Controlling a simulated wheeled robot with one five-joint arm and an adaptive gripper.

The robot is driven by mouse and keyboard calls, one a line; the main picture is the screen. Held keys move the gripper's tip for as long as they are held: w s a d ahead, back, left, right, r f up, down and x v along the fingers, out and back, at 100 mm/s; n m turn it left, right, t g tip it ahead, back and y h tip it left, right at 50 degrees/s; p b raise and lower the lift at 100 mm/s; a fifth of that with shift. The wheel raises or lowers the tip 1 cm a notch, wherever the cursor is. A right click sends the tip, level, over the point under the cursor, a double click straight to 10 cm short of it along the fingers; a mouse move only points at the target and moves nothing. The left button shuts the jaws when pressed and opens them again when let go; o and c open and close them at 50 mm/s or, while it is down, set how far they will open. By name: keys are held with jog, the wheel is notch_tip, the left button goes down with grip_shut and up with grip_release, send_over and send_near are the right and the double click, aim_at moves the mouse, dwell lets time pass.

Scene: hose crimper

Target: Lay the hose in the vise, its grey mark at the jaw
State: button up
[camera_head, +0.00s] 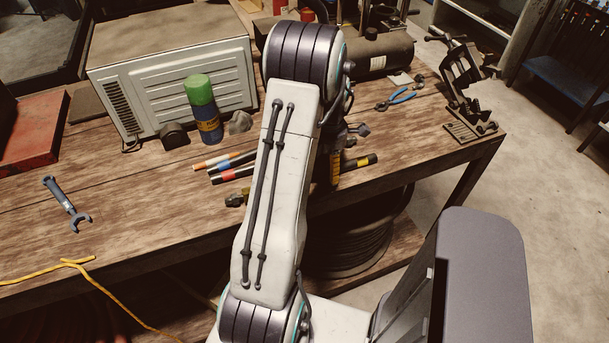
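Several dark hoses with coloured bands lie on the bench. Their left ends show an orange-banded hose (208,163), a blue-banded hose (222,165) and a red-banded hose (232,175). A dark hose end with an orange band (358,161) shows right of my arm. I cannot make out a grey mark, as my arm covers the hoses' middles. A dark metal device (462,75), which looks like the vise, stands at the bench's right end. No hose shows in it.
A blue-handled plier (397,101) lies left of the vise. A green-topped bottle (204,108) stands before a white metal box (170,75). A wrench (68,205) and a yellow cord (60,265) lie at left. The bench's front left is mostly clear.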

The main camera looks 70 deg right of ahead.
jog(key=shift+f, duration=0.6)
grip_shut()
dwell(0.3)
